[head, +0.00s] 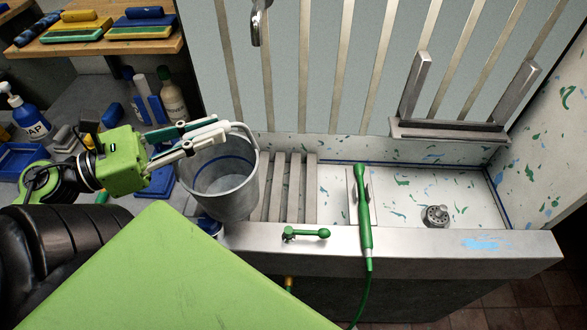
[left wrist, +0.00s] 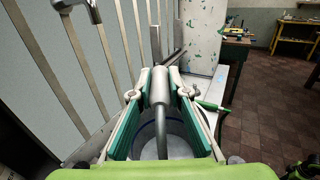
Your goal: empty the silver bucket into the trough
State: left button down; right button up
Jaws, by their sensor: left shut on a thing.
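The silver bucket (head: 222,200) is at the left end of the trough (head: 400,246), beside the slatted rack. It looks nearly upright, with a blue line around its inside; I cannot tell what it contains. Whether its base touches the trough edge is unclear. My left gripper (head: 236,130) is shut on the bucket's handle, above the rim. In the left wrist view the handle's thick grip (left wrist: 160,88) lies between the fingers, with the bucket's inside (left wrist: 172,148) below. The trough's pale basin is stained with paint and has a round drain (head: 436,215).
A green spray wand (head: 364,215) with a hose lies across the trough's front edge. A green-handled valve (head: 306,233) sits left of it. A metal bracket (head: 448,130) stands at the back. Bottles and trays crowd the left; vertical bars line the back.

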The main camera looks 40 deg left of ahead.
pick_arm(q)
notch_tip(320, 180, up, 5)
jog(key=p, duration=0.4)
